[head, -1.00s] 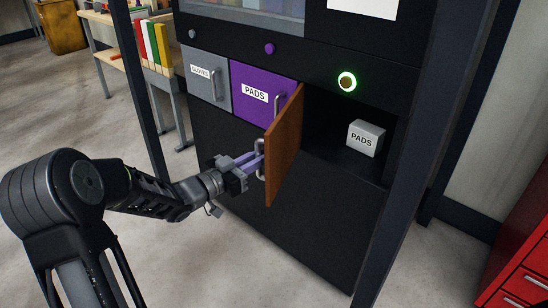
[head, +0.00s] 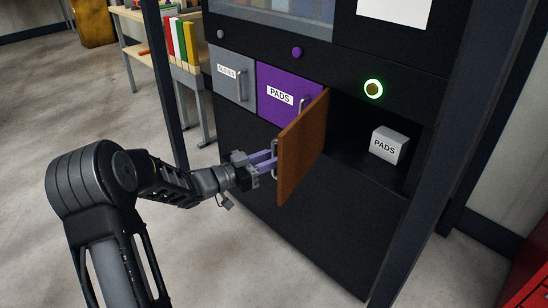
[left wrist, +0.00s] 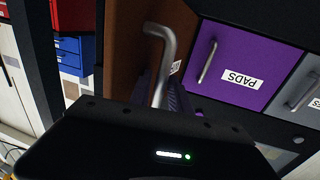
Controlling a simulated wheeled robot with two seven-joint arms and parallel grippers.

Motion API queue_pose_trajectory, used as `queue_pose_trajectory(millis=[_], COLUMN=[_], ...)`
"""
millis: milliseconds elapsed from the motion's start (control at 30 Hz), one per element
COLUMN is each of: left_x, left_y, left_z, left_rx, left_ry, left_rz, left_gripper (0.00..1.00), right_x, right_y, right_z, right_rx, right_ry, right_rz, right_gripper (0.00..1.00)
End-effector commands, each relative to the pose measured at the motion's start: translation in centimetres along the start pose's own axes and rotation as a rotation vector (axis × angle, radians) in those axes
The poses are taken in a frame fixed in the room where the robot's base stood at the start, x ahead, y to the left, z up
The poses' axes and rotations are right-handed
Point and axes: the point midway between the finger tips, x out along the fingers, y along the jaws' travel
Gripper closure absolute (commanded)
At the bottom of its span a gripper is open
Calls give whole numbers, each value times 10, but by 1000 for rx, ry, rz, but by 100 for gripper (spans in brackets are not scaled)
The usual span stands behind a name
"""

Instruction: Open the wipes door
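The orange-brown door (head: 303,150) stands swung out from its compartment (head: 350,145) on the right of the cabinet. A metal bar handle is on the door's outer face; it shows in the left wrist view (left wrist: 161,60), with a partly hidden white label (left wrist: 176,67) behind it. My left gripper (head: 266,160) is at this handle, its purple fingers on either side of the bar and seemingly closed on it. A grey box marked PADS (head: 389,145) sits inside the open compartment. My right gripper is not in view.
The purple PADS door (head: 285,94) and grey GLOVES door (head: 233,75) to the left are closed. Dark frame posts (head: 168,80) flank the cabinet. A red cabinet (head: 530,275) is at lower right.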

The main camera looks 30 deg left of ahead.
Motion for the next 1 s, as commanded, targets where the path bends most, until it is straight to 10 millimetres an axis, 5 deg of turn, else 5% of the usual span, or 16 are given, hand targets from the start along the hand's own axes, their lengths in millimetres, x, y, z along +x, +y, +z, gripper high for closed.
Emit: queue_pose_trajectory(millis=[267,700,1000], left_x=[-13,-75,-78], left_y=[-1,0,0], left_z=[1,0,0], left_rx=[0,0,0], left_ry=[-4,0,0], left_rz=[-3,-1,1], left_gripper=[77,77,77], right_x=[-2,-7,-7], right_y=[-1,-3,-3], right_z=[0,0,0], right_rx=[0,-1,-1], right_ry=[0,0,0], right_rz=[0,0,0], right_gripper=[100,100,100])
